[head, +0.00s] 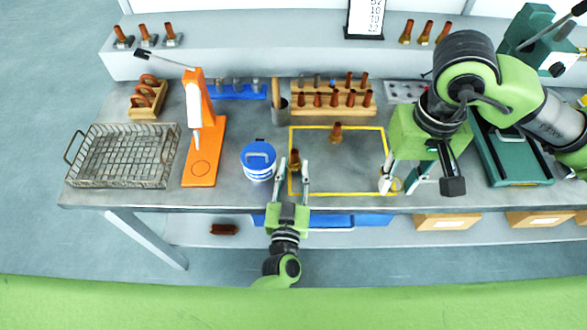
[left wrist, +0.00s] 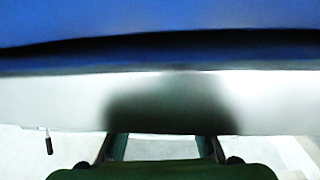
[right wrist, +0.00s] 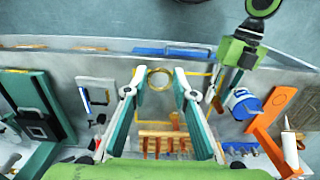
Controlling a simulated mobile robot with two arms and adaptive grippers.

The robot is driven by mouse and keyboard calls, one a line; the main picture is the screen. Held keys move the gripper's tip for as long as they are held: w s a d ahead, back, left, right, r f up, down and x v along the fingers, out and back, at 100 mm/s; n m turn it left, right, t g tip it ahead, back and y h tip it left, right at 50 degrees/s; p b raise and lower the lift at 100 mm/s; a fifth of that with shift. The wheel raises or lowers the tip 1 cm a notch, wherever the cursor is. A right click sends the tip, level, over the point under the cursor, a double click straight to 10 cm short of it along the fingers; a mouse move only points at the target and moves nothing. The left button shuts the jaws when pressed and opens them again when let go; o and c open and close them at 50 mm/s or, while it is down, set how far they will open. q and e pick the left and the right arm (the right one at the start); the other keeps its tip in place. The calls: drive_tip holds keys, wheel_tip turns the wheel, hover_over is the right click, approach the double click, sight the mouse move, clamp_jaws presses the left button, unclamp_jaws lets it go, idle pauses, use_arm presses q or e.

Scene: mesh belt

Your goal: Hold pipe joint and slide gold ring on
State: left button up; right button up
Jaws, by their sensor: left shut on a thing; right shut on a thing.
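A copper-coloured pipe joint (head: 295,159) stands upright near the left side of the yellow outlined square on the bench. My left gripper (head: 293,168) reaches in from the front edge, its fingers either side of this joint and shut on it. The left wrist view shows only blurred blue and pale surfaces, so the contact is hidden there. My right gripper (head: 398,186) is shut on the gold ring (right wrist: 160,78), which sits between its fingertips in the right wrist view. The ring is right of the square, apart from the joint.
A second copper joint (head: 336,133) stands at the square's back. A blue-and-white tub (head: 258,174) is close left of my left gripper. A wooden rack (head: 330,110) of copper parts is behind. An orange stand (head: 213,150) and wire basket (head: 80,171) are left. The square's middle is clear.

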use_arm(q)
drive_tip(key=shift+f+b, duration=0.3)
drive_tip(key=shift+f, duration=0.15)
use_arm(e)
drive_tip(key=shift+f, duration=0.35)
use_arm(q)
drive_tip(key=o, duration=1.3)
drive_tip(key=c, duration=1.3)
drive_tip(key=shift+o, duration=0.2)
use_arm(e)
drive_tip(key=w+a, duration=1.5)
drive_tip(key=a, duration=0.4)
drive_tip(key=shift+w, duration=0.25)
idle(1.4)
